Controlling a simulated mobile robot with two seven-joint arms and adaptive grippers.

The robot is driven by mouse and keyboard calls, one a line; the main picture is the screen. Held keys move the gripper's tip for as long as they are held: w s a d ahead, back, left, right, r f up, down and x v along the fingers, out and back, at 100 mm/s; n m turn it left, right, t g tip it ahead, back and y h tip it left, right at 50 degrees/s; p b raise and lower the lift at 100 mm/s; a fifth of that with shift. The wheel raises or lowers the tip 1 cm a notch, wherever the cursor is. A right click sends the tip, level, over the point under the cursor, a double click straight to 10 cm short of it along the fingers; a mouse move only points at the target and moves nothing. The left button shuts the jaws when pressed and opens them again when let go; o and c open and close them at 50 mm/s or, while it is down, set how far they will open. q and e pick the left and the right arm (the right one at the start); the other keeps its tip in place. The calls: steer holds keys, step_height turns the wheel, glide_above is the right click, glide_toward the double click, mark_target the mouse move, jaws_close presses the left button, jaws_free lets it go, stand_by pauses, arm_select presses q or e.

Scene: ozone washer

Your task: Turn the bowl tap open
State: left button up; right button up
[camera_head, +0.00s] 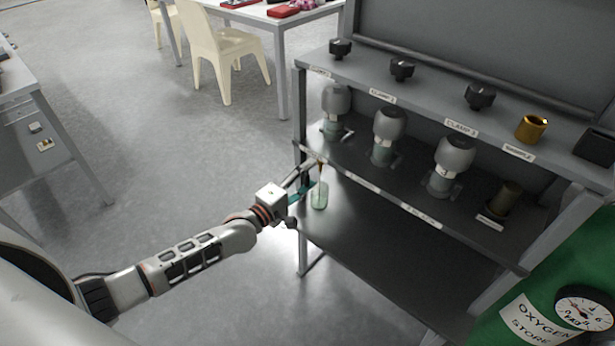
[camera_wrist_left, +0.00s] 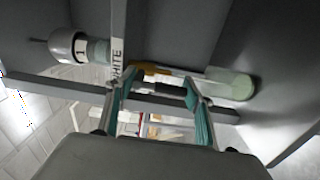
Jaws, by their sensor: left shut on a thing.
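My left gripper (camera_head: 311,181) reaches in from the left to the front left end of the bench's middle shelf. In the left wrist view its teal fingers (camera_wrist_left: 162,90) are closed around a small dark piece, which looks like the handle of the bowl tap (camera_wrist_left: 150,69). The brass body of the tap shows just beyond the fingers. A clear glass bowl (camera_head: 319,196) with a pale green tint hangs beside the fingers. It also shows in the left wrist view (camera_wrist_left: 232,84). The fingers hide most of the handle, so its angle cannot be told. My right gripper is not in view.
Grey capped vessels (camera_head: 388,136) stand in a row on the middle shelf (camera_head: 400,196). Black knobs (camera_head: 401,68) and a brass cup (camera_head: 531,128) sit on the top ledge. A green oxygen store (camera_head: 560,270) is at the lower right. Open floor (camera_head: 190,160) lies left of the bench.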

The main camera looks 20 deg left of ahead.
arm_select(q)
steer(key=shift+s+f, duration=0.15)
steer(key=shift+f, duration=0.2)
steer(key=o, duration=1.4)
steer(key=shift+o, duration=0.8)
steer(key=shift+r, duration=0.15)
steer(key=v, duration=1.1)
steer(key=shift+s, duration=0.4)
steer(key=shift+a, duration=0.1)
